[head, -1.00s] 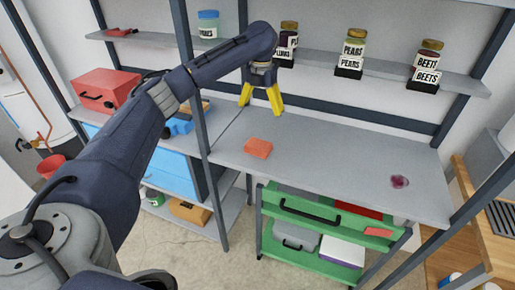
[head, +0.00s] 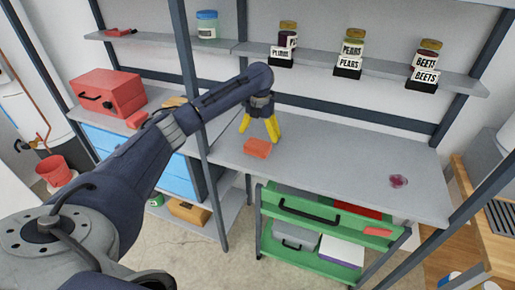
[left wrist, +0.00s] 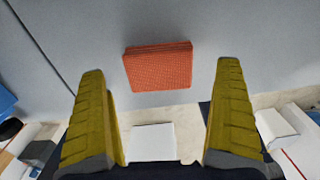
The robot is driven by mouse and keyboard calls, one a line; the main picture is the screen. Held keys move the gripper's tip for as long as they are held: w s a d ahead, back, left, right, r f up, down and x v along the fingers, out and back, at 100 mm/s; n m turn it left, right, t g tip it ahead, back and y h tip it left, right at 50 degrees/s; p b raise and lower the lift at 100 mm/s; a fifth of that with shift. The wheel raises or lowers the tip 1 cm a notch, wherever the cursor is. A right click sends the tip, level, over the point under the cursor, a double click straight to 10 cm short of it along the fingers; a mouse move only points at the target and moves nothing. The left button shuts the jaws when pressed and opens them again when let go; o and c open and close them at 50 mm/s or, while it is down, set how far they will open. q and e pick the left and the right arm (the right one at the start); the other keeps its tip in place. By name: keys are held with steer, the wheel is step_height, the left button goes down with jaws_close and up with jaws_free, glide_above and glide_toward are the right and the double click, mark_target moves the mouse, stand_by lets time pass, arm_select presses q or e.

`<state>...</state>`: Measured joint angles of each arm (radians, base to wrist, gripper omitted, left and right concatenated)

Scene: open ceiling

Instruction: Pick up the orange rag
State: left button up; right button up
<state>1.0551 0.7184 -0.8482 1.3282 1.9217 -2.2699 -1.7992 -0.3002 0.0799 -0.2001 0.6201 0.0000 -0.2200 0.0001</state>
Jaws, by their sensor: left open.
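The orange rag (head: 257,148) lies folded in a small flat stack on the grey shelf (head: 330,160), near its left front edge. In the left wrist view the rag (left wrist: 158,67) shows whole, ahead of the fingertips and between their lines. My left gripper (head: 260,127) hangs just above and behind the rag, with its yellow fingers pointing down. It is open, and its fingers (left wrist: 161,75) are wide apart with nothing between them. My right gripper is not seen.
Labelled jars (head: 351,52) stand on the upper shelf behind. A dark red item (head: 398,181) lies at the shelf's right. A red toolbox (head: 108,92) sits at left. A shelf post (head: 188,80) stands close by my left arm. The shelf's middle is clear.

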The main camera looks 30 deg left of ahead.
mark_target(259, 142)
arm_select(q)
steer(key=shift+s+a+f, duration=0.1)
steer(key=shift+s+f, duration=0.05)
steer(key=shift+f, duration=2.1)
steer(key=c, duration=0.9)
steer(key=shift+c, duration=0.2)
steer(key=shift+r, duration=0.2)
step_height(259, 142, up, 20)
steer(key=shift+f, duration=0.15)
